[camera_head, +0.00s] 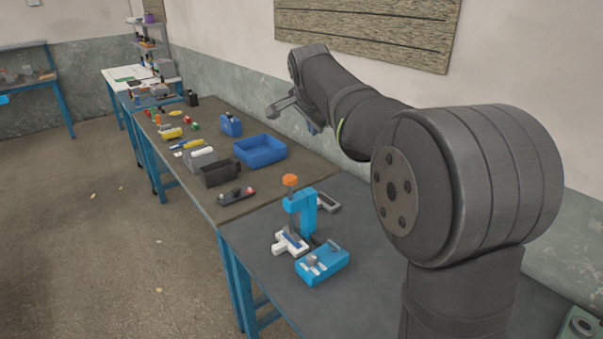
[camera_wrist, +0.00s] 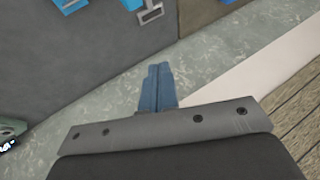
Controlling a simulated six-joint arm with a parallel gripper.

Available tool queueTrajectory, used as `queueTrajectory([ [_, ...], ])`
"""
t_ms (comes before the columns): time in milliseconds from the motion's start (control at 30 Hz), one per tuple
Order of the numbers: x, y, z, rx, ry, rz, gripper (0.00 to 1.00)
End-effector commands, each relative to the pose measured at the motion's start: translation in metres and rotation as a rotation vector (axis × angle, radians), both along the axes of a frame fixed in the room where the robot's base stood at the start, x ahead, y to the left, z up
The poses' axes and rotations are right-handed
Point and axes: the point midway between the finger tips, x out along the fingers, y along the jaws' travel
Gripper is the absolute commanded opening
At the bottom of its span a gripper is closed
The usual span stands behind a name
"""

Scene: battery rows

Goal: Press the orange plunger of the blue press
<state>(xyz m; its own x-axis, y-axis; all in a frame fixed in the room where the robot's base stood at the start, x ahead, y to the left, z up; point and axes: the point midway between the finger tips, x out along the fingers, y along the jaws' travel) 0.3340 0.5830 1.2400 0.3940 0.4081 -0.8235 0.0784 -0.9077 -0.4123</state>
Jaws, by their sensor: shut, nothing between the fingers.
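The blue press (camera_head: 307,204) stands upright on the dark grey table mat, right of centre in the head view. Its orange plunger (camera_head: 290,180) sticks up at the top. A white base piece with a blue strip (camera_head: 290,243) lies under the press head. My gripper (camera_head: 314,127) is high above the back of the table, behind and above the press, well apart from it. In the wrist view its two blue fingers (camera_wrist: 157,86) are together and empty. The plunger is not visible in the wrist view; only cut-off blue parts show at the top edge.
A light blue box (camera_head: 322,266) stands in front of the press, and a grey bracket (camera_head: 328,202) lies behind it. A blue tray (camera_head: 261,151), a black bin (camera_head: 221,173) and small parts lie farther back. The wall is close behind my arm.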

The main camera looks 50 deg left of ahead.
Motion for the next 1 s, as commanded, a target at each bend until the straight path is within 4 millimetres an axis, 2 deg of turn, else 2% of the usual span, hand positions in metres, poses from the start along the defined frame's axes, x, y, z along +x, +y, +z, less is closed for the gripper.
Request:
queueTrajectory([
  [33, 0.015, -0.002, -0.003, 0.016, -0.06, 0.004, 0.0],
  [200, 0.057, -0.005, -0.005, 0.073, -0.273, 0.059, 0.0],
  [300, 0.075, -0.007, -0.006, 0.099, -0.391, 0.113, 0.0],
  [467, 0.091, -0.009, -0.006, 0.139, -0.567, 0.23, 0.0],
  [600, 0.092, -0.01, -0.011, 0.169, -0.698, 0.361, 0.0],
  [733, 0.084, -0.012, -0.019, 0.201, -0.799, 0.504, 0.0],
  [867, 0.066, -0.016, -0.031, 0.238, -0.876, 0.663, 0.0],
  [1000, 0.039, -0.025, -0.05, 0.284, -0.925, 0.846, 0.0],
])
